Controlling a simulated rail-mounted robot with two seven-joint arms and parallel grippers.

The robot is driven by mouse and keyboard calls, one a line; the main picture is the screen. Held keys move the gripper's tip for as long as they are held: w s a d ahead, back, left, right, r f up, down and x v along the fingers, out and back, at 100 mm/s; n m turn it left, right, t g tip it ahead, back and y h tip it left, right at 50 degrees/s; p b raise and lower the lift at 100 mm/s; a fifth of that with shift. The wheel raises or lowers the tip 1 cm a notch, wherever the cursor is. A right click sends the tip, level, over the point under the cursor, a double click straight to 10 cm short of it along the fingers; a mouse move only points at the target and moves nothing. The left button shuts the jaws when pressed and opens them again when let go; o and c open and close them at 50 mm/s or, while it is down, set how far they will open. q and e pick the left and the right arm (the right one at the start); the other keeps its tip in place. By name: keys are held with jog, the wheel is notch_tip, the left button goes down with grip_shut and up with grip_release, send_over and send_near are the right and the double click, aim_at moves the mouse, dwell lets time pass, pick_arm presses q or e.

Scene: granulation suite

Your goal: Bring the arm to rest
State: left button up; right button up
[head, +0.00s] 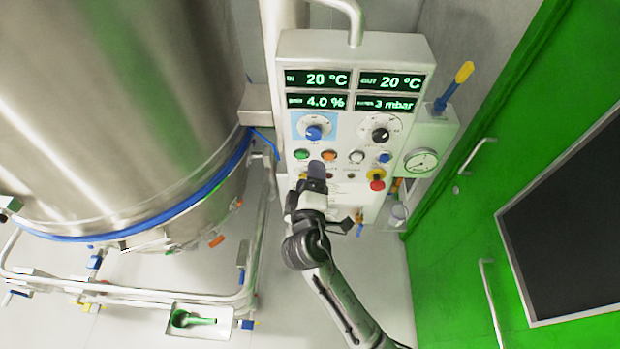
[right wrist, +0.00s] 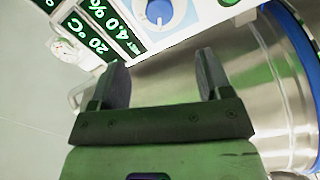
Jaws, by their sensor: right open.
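My right gripper (head: 316,174) is in front of the lower left part of the white control panel (head: 345,215), below the row of push buttons. In the right wrist view its two fingers (right wrist: 163,85) stand wide apart with nothing between them. The panel's displays and a blue knob (right wrist: 159,11) show beyond the fingers there. From the head view I cannot tell the gap between fingertips and panel. My right arm (head: 340,295) reaches up from the bottom of the head view. My left gripper is not in view.
A large steel vessel (head: 110,110) with a blue band stands at left, above pipe framework (head: 130,292). A green door (head: 450,215) is at right. The panel carries knobs, coloured buttons, a red emergency stop (head: 377,184) and a gauge (head: 421,161). A green scoop (head: 190,319) lies in a tray below.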

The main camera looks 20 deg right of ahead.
dwell(0.6)
jog(key=s+d+f+m+g+y+p, duration=0.2)
jog(key=s+f+g, duration=0.1)
jog(key=s, duration=0.8)
jog(key=s+d+f+m+g+y+p, duration=0.2)
jog(key=s+d+f+m+g+p, duration=0.1)
jog(key=s, duration=0.7)
jog(key=s+d+f+m+g+y+p, duration=0.2)
jog(key=s+g, duration=0.5)
jog(key=s, duration=0.4)
notch_tip(320, 180, down, 3)
jog(key=shift+s+d+r+y+p, duration=0.1)
jog(key=shift+s+d+y+p, duration=0.25)
jog(key=shift+y, duration=0.25)
